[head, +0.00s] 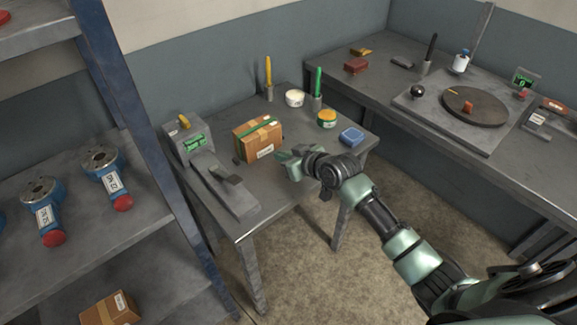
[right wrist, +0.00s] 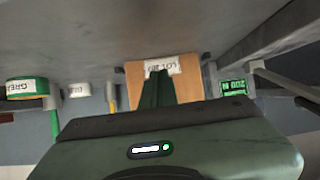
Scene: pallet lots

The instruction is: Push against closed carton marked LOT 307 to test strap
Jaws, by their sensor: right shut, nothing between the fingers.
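A closed brown carton (head: 258,139) with a green strap around it stands on the small grey table. Its white front label is too small to read in the head view; in the right wrist view the carton (right wrist: 209,78) appears upside down, its label starting with LOT and the number unclear. My right gripper (head: 281,156) is shut and empty, its fingertips at the carton's front right side. In the right wrist view the green fingers (right wrist: 157,90) point at the label and cover part of the carton's face. I cannot tell whether they touch it. My left gripper is out of view.
A device with a green display (head: 193,141) and a grey fixture (head: 224,185) stand left of the carton. A yellow-green tub (head: 327,119), blue box (head: 351,136) and white tub (head: 294,98) stand to its right and behind. Another carton (head: 110,309) sits on the low shelf.

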